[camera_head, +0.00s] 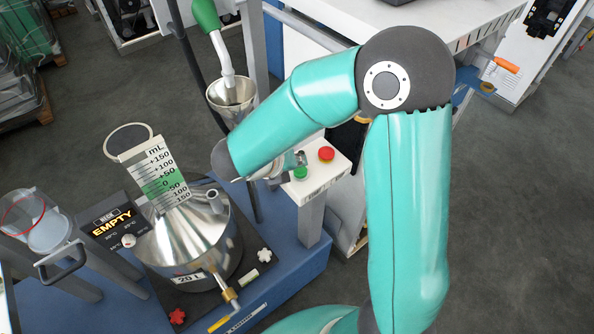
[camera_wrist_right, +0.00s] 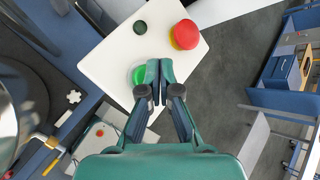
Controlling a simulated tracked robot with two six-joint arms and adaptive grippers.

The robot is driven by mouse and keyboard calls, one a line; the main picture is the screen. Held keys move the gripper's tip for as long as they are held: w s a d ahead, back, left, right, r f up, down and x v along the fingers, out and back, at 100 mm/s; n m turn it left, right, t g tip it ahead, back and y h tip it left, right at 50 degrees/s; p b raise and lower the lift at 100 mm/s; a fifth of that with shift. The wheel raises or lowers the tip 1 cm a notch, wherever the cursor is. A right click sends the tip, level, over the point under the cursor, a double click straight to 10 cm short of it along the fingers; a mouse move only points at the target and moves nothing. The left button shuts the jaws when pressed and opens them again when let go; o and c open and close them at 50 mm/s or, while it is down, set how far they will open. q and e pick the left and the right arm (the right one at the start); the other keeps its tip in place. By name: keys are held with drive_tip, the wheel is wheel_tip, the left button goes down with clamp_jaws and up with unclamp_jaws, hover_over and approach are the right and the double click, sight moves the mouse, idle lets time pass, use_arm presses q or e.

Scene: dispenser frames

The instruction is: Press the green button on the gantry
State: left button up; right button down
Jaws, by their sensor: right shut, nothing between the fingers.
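The green button (camera_head: 301,173) sits on the white panel (camera_head: 318,183) of the gantry, next to a red mushroom button (camera_head: 326,154). In the right wrist view the green button (camera_wrist_right: 139,75) is just left of my fingertips, partly covered by them. My right gripper (camera_head: 297,161) is shut and empty, its fingertips over the panel close to the green button. In the wrist view the shut fingers (camera_wrist_right: 160,68) point at the panel between the green button and the red button (camera_wrist_right: 185,34). I cannot tell whether they touch the panel. My left gripper is not in view.
A steel vessel (camera_head: 190,240) with a graduated scale stands left of the gantry on a blue base. A display reading EMPTY (camera_head: 113,226) is beside it. A funnel (camera_head: 232,95) with a green-handled tool stands behind. A dark round spot (camera_wrist_right: 140,27) is on the panel.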

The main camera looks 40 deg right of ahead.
sight(298, 171)
drive_tip(key=shift+f, duration=0.3)
drive_tip(key=shift+f+b, duration=0.35)
drive_tip(key=shift+f, duration=0.1)
idle(0.6)
idle(0.3)
drive_tip(key=shift+r+p, duration=0.9)
drive_tip(key=shift+p, duration=0.05)
wheel_tip(298, 171, up, 5)
drive_tip(key=p, duration=0.5)
drive_tip(key=shift+r, duration=0.1)
idle(0.3)
